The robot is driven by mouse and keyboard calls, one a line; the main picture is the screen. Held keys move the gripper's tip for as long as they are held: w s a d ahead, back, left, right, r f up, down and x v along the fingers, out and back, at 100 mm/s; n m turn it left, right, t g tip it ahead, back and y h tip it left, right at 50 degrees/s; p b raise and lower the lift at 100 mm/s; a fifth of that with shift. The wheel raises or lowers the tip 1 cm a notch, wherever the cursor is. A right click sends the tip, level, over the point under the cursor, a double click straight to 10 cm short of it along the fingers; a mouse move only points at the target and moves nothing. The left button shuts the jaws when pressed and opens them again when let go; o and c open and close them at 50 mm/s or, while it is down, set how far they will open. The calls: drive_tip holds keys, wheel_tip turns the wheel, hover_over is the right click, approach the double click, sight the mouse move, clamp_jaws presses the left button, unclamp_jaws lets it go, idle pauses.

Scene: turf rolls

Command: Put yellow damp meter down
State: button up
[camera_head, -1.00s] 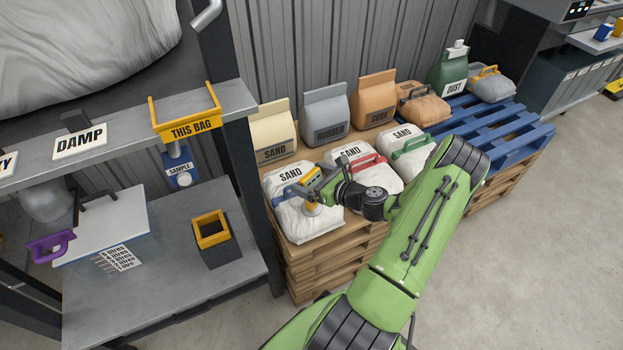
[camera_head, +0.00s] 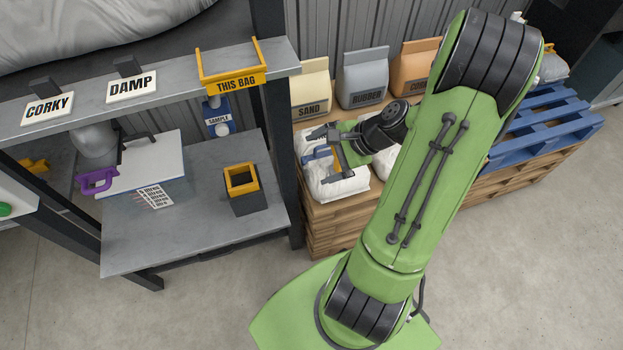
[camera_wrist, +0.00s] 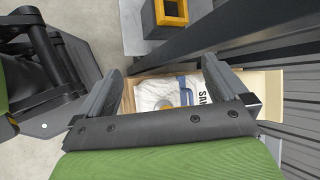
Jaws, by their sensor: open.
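My gripper (camera_wrist: 162,76) is open, and nothing shows clasped between its fingers. In the head view it (camera_head: 330,148) is above the white sand bag (camera_head: 338,188) with the blue handle. In the wrist view the same bag (camera_wrist: 150,92) lies beyond the fingers. A small rounded yellow-orange and grey thing (camera_wrist: 165,105), perhaps the yellow damp meter, shows at the bag just past the gripper's crossbar. Most of it is hidden by the crossbar.
A dark box with a yellow rim (camera_head: 243,192) stands on the lower grey shelf (camera_head: 190,235). A yellow "THIS BAG" frame (camera_head: 232,82) and a "DAMP" sign (camera_head: 132,86) are on the upper shelf. Upright sacks stand behind the bag. A blue pallet (camera_head: 545,125) is at right.

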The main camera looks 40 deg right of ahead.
drive_tip(key=s+a+r+n+g+h, duration=0.3)
drive_tip(key=s+a+r+n+h, duration=0.1)
drive_tip(key=a+r+n, duration=0.65)
drive_tip(key=s+a+r+n+t+h, duration=0.1)
drive_tip(key=s+a+r+n+t, duration=0.1)
drive_tip(key=s+r+n, duration=0.4)
drive_tip(key=s+a+n, duration=0.1)
drive_tip(key=s+n, duration=0.1)
drive_tip(key=s, duration=0.1)
drive_tip(key=shift+a, duration=0.2)
drive_tip(key=shift+r+n, duration=0.1)
drive_tip(key=shift+n, duration=0.15)
wheel_tip(320, 180, up, 11)
drive_tip(key=p, duration=1)
drive_tip(key=shift+f+p, duration=0.2)
drive_tip(key=shift+p, duration=0.15)
drive_tip(key=shift+d, duration=0.1)
